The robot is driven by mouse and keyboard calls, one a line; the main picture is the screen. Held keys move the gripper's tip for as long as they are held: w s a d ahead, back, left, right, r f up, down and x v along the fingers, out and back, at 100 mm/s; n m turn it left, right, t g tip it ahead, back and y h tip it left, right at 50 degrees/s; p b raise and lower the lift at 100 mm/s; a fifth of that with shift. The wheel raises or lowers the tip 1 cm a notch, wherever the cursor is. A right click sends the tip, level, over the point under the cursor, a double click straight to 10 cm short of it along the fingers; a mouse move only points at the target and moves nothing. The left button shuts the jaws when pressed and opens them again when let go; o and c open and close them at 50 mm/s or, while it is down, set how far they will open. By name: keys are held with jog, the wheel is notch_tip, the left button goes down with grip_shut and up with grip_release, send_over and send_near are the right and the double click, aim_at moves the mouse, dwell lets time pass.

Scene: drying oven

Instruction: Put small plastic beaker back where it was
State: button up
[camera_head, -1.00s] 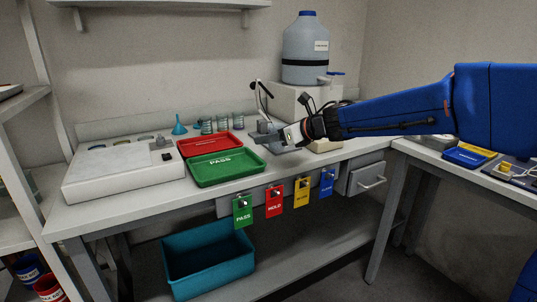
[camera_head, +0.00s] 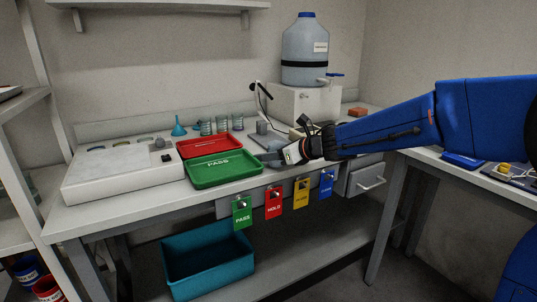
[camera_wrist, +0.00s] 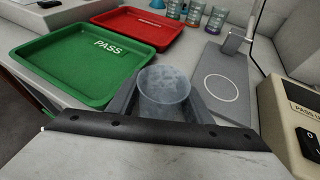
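The small plastic beaker (camera_wrist: 164,88) is clear and frosted, open end up. In the wrist view it sits between the two fingers of my gripper (camera_wrist: 160,108), which appear to touch its sides. In the head view my gripper (camera_head: 274,158) is low over the front of the bench, just right of the green PASS tray (camera_head: 226,182). The beaker is hard to make out there. The beaker's base is hidden in the wrist view, so I cannot tell whether it touches the bench.
A red tray (camera_head: 210,147) lies behind the green one. Clear cups (camera_head: 222,124) and a blue funnel (camera_head: 178,127) stand at the back. A grey plate with a white circle (camera_wrist: 220,88) lies right of the beaker. A beige device (camera_wrist: 288,115) is further right.

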jog(key=shift+r, duration=0.2)
jog(key=v, duration=1.2)
jog(key=s+d+r+m+t+h, duration=0.15)
jog(key=d+m+t+h, duration=0.25)
jog(key=d+m, duration=0.55)
jog(key=d+r+m+t+h, duration=0.3)
jog(key=d+m+h, duration=0.1)
jog(key=d+m, duration=0.5)
jog(key=s+d+f+m+h, duration=0.35)
jog(key=s+d+m, duration=0.3)
jog(key=m, duration=0.35)
jog(key=s+d+f+m+g+h, duration=0.2)
jog(key=s+d+f+m+g, duration=0.35)
jog(key=s+f+m, duration=0.5)
jog(key=s+a+f+m+g+y, duration=0.1)
jog(key=s+f+m+g, duration=0.1)
jog(key=s, duration=0.6)
jog(key=s+a+f+m+g+y, duration=0.1)
jog(key=s+a+f+m+g, duration=0.1)
jog(key=s+f+m, duration=0.3)
jog(key=s+m, duration=0.1)
jog(key=s, duration=0.1)
jog(key=shift+s+a, duration=0.25)
jog(key=shift+s, duration=0.1)
